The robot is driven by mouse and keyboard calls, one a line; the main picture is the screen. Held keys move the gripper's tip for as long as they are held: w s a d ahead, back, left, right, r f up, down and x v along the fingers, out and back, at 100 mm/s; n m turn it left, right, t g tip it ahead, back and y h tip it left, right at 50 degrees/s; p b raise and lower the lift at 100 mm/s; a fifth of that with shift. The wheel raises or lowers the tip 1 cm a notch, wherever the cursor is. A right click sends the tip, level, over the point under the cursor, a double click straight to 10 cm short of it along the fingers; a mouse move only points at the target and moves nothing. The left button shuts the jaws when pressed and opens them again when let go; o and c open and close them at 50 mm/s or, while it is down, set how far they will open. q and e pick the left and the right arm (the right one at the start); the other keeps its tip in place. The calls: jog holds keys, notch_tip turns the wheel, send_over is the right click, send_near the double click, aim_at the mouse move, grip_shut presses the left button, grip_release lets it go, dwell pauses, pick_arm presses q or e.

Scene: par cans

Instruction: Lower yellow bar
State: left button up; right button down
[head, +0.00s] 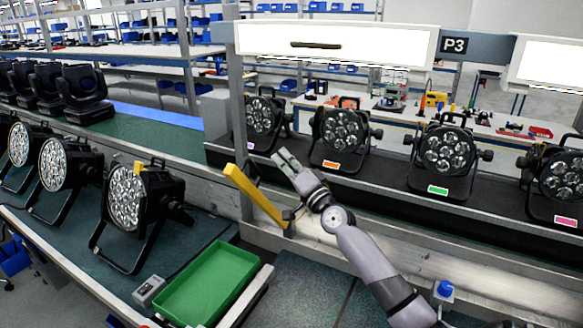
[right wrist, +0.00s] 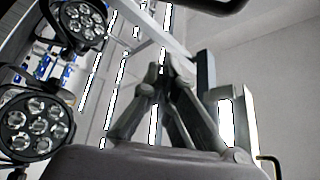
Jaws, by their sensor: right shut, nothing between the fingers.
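The yellow bar (head: 254,194) is in the middle of the head view, at the front edge of the conveyor. It slants, with its thicker end up at the left and its thin end down at the right by the metal rail. My right gripper (head: 283,158) is just right of and above the bar's upper part in the picture. It is shut and empty, and I see no clear contact with the bar. The right wrist view shows the closed fingers (right wrist: 168,70); no yellow bar is seen there. My left gripper is not in view.
Several black par cans, such as one with an orange label (head: 345,135), stand on the conveyor behind. More par cans (head: 140,200) stand at left. A green tray (head: 215,283) lies on the front table. A grey post (head: 237,110) rises behind the bar.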

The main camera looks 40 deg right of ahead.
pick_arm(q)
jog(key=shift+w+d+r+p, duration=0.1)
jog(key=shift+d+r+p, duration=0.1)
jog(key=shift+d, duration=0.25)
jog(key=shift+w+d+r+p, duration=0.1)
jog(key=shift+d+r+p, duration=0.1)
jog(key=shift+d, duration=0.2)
pick_arm(e)
jog(key=w+a, duration=0.1)
jog(key=w+a+f, duration=0.1)
jog(key=a, duration=0.1)
jog(key=shift+w+f, duration=0.2)
jog(key=shift+w, duration=0.15)
pick_arm(q)
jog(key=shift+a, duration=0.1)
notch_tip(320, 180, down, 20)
jog(key=b, duration=2)
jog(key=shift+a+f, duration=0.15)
pick_arm(e)
jog(key=s+a+f+n+y, duration=0.3)
jog(key=a+f+n, duration=0.2)
jog(key=a+f, duration=0.3)
jog(key=s+a+f+n+t+y, duration=0.1)
jog(key=s+a+f+n+y, duration=0.3)
jog(key=a+f+n, duration=0.2)
notch_tip(320, 180, down, 3)
jog(key=a, duration=0.2)
jog(key=shift+a+f+n+t, duration=0.2)
jog(key=shift+a+n+t, duration=0.1)
jog(key=shift+a, duration=0.1)
